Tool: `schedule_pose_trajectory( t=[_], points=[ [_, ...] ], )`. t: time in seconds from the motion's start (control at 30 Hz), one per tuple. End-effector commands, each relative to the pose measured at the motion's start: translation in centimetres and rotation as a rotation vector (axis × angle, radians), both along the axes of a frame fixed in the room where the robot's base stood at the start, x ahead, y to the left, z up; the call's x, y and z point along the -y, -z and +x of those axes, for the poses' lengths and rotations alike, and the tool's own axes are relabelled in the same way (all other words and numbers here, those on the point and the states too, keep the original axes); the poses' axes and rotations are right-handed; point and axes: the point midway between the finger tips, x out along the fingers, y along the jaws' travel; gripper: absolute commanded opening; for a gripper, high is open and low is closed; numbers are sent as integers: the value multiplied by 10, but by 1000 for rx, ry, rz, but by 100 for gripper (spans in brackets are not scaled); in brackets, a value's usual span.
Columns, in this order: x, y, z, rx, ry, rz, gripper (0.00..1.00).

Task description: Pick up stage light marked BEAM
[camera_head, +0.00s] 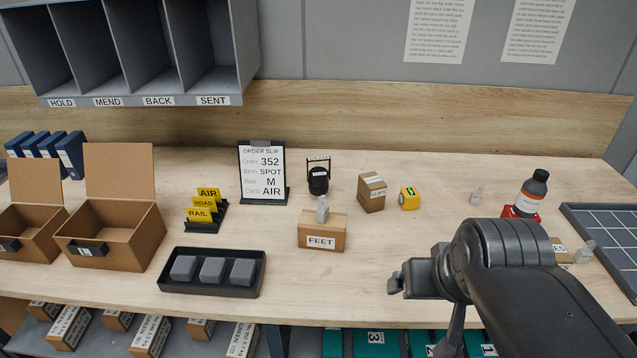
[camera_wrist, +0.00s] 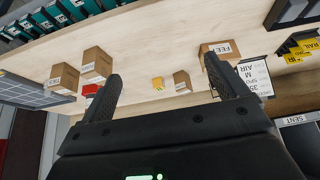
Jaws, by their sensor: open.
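A small black stage light (camera_head: 318,179) with a yoke frame stands upright on the table, right of the order slip and behind the FEET box. A pale label sits at the top of its yoke, too small to read, so I cannot tell whether it says BEAM. I cannot make out this light in the wrist view. My gripper (camera_head: 397,284) is over the front right of the table, in front of and right of the light and apart from it. In the wrist view my gripper (camera_wrist: 166,84) has its two fingers spread wide with nothing between them.
The FEET box (camera_head: 322,236) with a small grey piece on top stands in front of the light. The order slip stand (camera_head: 263,172), CLIPS box (camera_head: 371,193) and yellow tape measure (camera_head: 409,198) are near it. A black tray (camera_head: 212,291) lies front left. The middle front is clear.

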Motion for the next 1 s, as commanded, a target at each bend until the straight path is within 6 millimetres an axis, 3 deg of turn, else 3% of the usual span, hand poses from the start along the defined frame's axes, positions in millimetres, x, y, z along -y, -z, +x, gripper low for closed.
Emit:
schedule_pose_trajectory(
  t=[0.17, 0.27, 0.63, 0.83, 1.0],
  points=[
    [-2, -8, 13, -4, -7, 1, 91],
    [-6, -22, 36, -10, -18, 3, 91],
    [-32, -67, 161, -38, -74, 8, 91],
    [-54, -72, 234, -51, -104, 7, 91],
    [-77, -65, 295, -62, -129, 6, 91]
  ],
)
